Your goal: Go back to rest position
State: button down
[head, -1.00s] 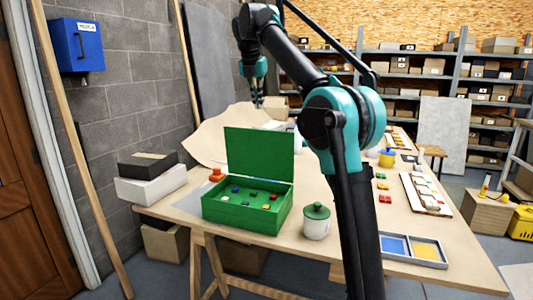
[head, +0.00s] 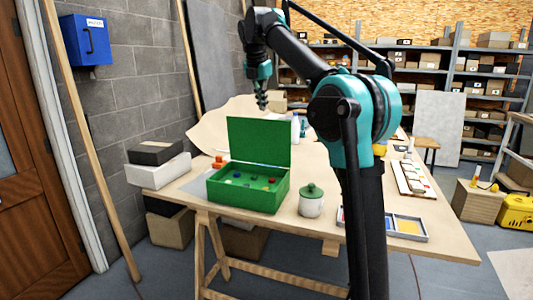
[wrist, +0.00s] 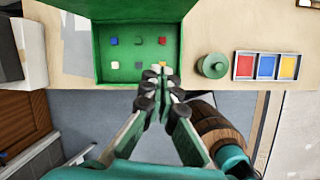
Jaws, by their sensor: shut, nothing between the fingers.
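My gripper (head: 262,101) is raised above the workbench, behind the open lid of the green box in the head view. In the wrist view my gripper (wrist: 160,76) points towards the green box, its fingers together and empty. The green box (head: 243,201) stands open on the table with several small coloured pieces inside; it also shows in the wrist view (wrist: 101,50). My fingertips overlap the near edge of the box in the wrist view, hiding part of its floor.
A lidded green-and-white jar (head: 311,202) stands right of the box. A colour tray (head: 409,228) lies near the table's front right. White and black boxes (head: 157,170) sit at the left end. A mosaic panel (head: 413,178) lies further right. The floor in front is open.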

jog(key=s+d+f+m, duration=0.4)
jog(key=d+f+m, duration=0.1)
jog(key=f, duration=0.3)
jog(key=s+d+f+m, duration=0.3)
jog(key=d+f+m, duration=0.15)
jog(key=f, duration=0.35)
jog(key=s+d+f+m, duration=0.4)
jog(key=f+m, duration=0.2)
jog(key=f, duration=0.2)
jog(key=s+d+f+m, duration=0.3)
jog(key=s+f+m, duration=0.4)
jog(key=s+f, duration=0.4)
jog(key=s+d+f+m+y, duration=0.1)
jog(key=s+d+f+m, duration=0.3)
jog(key=s+f+m, duration=0.3)
jog(key=s+f, duration=0.4)
jog(key=s, duration=0.2)
jog(key=shift+s+f+t, duration=0.2)
jog(key=shift+t, duration=0.1)
